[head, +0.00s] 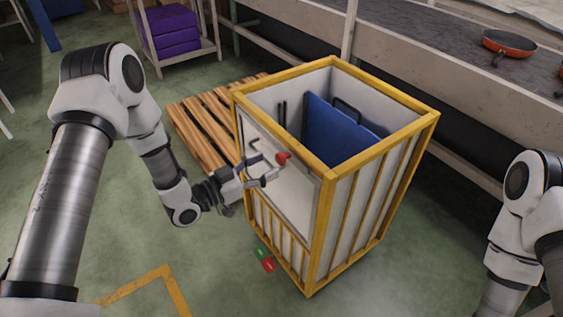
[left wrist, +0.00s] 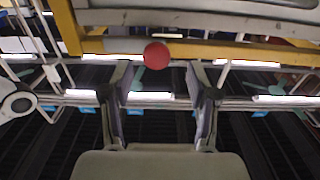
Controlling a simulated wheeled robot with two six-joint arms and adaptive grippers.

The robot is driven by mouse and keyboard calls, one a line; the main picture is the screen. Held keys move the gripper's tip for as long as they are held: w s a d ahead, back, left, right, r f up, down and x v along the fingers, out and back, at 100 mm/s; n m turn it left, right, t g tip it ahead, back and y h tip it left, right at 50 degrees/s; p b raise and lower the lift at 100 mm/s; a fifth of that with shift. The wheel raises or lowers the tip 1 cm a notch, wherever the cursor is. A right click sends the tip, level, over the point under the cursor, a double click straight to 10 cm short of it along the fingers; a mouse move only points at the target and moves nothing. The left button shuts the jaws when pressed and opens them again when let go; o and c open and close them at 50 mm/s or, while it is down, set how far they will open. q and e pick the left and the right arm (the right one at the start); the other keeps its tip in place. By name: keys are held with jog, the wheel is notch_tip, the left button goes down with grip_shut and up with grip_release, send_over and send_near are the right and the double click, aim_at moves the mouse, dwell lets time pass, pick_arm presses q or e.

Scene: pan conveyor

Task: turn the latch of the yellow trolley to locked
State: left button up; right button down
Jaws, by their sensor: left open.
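The yellow trolley (head: 318,178) is a yellow-framed cart with pale panels, standing in the middle of the head view. A red ball knob (head: 283,158), which looks like the latch's end, stands out from its left-facing side. My left gripper (head: 266,170) is open and close to this knob. In the left wrist view, the red knob (left wrist: 157,55) appears just beyond and between the two spread fingertips of my left gripper (left wrist: 158,74). I cannot tell whether they touch. The rest of the latch is largely hidden by the gripper. My right gripper is out of view.
A blue board (head: 345,135) stands inside the trolley. The conveyor (head: 420,45) carries an orange pan (head: 508,43). A shelf (head: 181,50) holds purple boxes (head: 172,30). Small green and red tags (head: 267,265) show low beside the trolley. Floor in front is clear.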

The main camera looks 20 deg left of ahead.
aim_at(278, 160)
pick_arm(q)
jog(key=x, duration=0.4)
jog(key=shift+w+d+r, duration=0.1)
jog(key=shift+d+r, duration=0.05)
jog(key=shift+d, duration=0.35)
jog(key=shift+w, duration=0.3)
jog(key=shift+s, duration=0.1)
jog(key=shift+c, duration=1.4)
grip_shut()
